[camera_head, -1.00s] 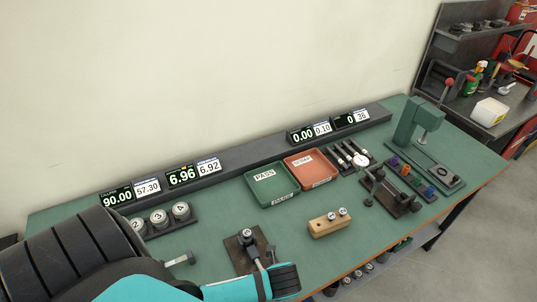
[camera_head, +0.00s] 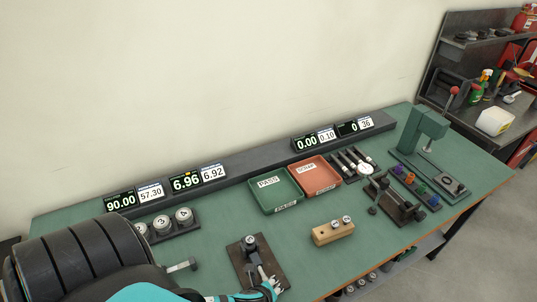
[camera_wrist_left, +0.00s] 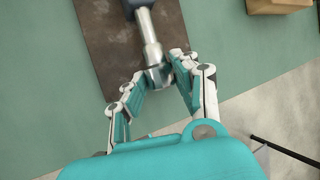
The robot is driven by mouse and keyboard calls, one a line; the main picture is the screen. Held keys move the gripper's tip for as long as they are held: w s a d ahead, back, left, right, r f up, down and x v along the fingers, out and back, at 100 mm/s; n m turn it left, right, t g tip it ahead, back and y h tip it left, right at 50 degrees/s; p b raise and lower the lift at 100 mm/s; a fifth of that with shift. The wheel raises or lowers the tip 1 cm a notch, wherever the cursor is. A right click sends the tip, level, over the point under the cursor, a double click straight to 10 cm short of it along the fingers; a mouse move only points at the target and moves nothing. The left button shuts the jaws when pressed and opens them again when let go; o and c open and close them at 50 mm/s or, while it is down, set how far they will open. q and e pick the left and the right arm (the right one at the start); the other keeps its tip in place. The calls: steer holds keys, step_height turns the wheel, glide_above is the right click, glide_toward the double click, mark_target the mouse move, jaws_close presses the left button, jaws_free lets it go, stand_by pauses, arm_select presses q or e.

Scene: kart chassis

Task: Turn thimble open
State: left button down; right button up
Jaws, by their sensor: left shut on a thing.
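The micrometer (camera_head: 250,243) lies on a dark brown base plate (camera_head: 240,272) at the front of the green bench. In the left wrist view its silver barrel (camera_wrist_left: 151,32) runs down from a dark frame to the thimble (camera_wrist_left: 157,76) at its near end. My left gripper (camera_head: 268,283) is at this near end. Its fingers (camera_wrist_left: 160,72) are shut on the thimble, one on each side, and partly hide it. The small markings on the thimble cannot be read. My right gripper is not in view.
A wooden block (camera_head: 333,232) with small parts stands right of the plate. Behind are a green PASS tray (camera_head: 262,205) and a red tray (camera_head: 315,192). A display (camera_head: 186,181) reads 6.96. Green bench surface (camera_head: 215,225) is free behind the plate.

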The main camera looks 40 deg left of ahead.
arm_select(q)
steer(key=shift+w+a+r, duration=0.1)
steer(key=shift+a, duration=0.05)
steer(key=c, duration=1)
jaws_free()
steer(key=v, duration=1.2)
